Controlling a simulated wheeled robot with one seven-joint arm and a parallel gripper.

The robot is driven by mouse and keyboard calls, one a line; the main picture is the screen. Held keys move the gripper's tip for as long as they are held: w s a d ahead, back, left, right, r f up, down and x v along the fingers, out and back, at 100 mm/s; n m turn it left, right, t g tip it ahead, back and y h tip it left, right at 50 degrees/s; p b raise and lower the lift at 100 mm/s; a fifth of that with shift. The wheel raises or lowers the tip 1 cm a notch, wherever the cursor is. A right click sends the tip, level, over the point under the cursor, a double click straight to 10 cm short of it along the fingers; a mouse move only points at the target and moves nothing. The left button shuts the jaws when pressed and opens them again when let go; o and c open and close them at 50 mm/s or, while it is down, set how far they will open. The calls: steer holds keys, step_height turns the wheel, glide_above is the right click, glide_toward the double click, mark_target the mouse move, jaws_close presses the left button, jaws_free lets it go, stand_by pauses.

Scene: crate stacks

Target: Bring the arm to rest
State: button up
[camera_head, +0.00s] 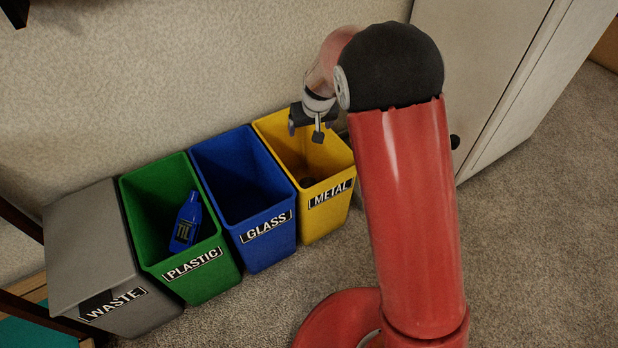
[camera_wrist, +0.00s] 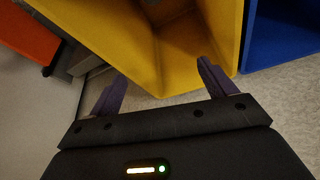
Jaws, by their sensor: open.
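My gripper (camera_head: 313,127) is over the yellow bin labelled METAL (camera_head: 331,215) at the right end of the bin row, in the head view. In the wrist view my gripper (camera_wrist: 157,88) shows two purple fingers spread apart with nothing between them. The yellow bin's wall (camera_wrist: 120,30) fills the area beyond the fingers there. My red arm rises on the right of the head view and bends over toward the bin. Something small and dark (camera_head: 308,182) lies inside the yellow bin; I cannot tell what it is.
A pale cabinet (camera_head: 480,70) stands at right. The carpet (camera_head: 540,250) at right is clear.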

steer(key=shift+v, duration=1.6)
